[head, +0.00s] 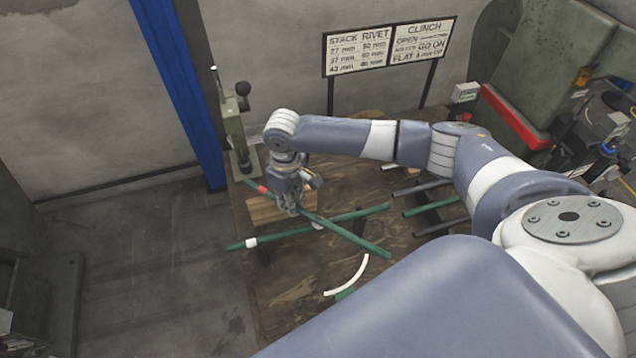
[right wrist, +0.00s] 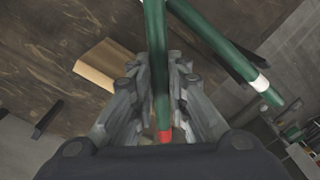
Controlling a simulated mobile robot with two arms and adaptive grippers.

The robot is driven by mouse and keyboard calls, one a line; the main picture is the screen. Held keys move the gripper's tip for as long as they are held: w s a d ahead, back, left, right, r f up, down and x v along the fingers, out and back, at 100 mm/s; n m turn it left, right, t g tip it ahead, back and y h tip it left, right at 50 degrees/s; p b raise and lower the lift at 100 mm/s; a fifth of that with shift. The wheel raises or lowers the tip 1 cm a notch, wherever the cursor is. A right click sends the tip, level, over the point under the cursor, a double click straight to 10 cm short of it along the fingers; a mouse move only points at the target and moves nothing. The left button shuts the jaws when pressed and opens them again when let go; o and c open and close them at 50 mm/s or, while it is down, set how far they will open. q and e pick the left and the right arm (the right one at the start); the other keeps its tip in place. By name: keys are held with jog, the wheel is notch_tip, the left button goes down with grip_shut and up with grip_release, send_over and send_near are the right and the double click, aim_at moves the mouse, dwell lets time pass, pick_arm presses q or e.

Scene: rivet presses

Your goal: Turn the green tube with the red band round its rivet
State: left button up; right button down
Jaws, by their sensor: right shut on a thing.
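The green tube with the red band (head: 345,235) runs slantwise over the wooden table, from near the press at upper left to lower right. Its red band (head: 262,189) is at the press end, left of my right gripper (head: 291,208). My right gripper is shut on this tube. In the right wrist view the tube (right wrist: 156,55) passes between the fingers, with its red band (right wrist: 165,136) close to the palm. The green rivet press (head: 237,130) stands at the table's far left corner. The rivet is too small to make out. My left gripper is not in view.
Another green tube with a white band (head: 310,228) crosses the held one; its white band (head: 250,242) is at left. Several dark tubes (head: 434,204) lie right. A pale curved strip (head: 350,276) lies in front, a light wood block (head: 262,209) beside the gripper. Signs (head: 388,46) stand behind.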

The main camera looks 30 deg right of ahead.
dwell(0.4)
jog(key=shift+w+d+r+m+p, duration=0.2)
jog(key=shift+d+m+p, duration=0.1)
jog(key=shift+m+p, duration=0.4)
jog(key=shift+f, duration=0.15)
jog(key=c, duration=1.7)
grip_release()
jog(key=shift+o, duration=1.3)
jog(key=shift+d, duration=0.15)
notch_tip(320, 180, up, 12)
jog(key=shift+d, duration=0.15)
jog(key=shift+f, duration=0.1)
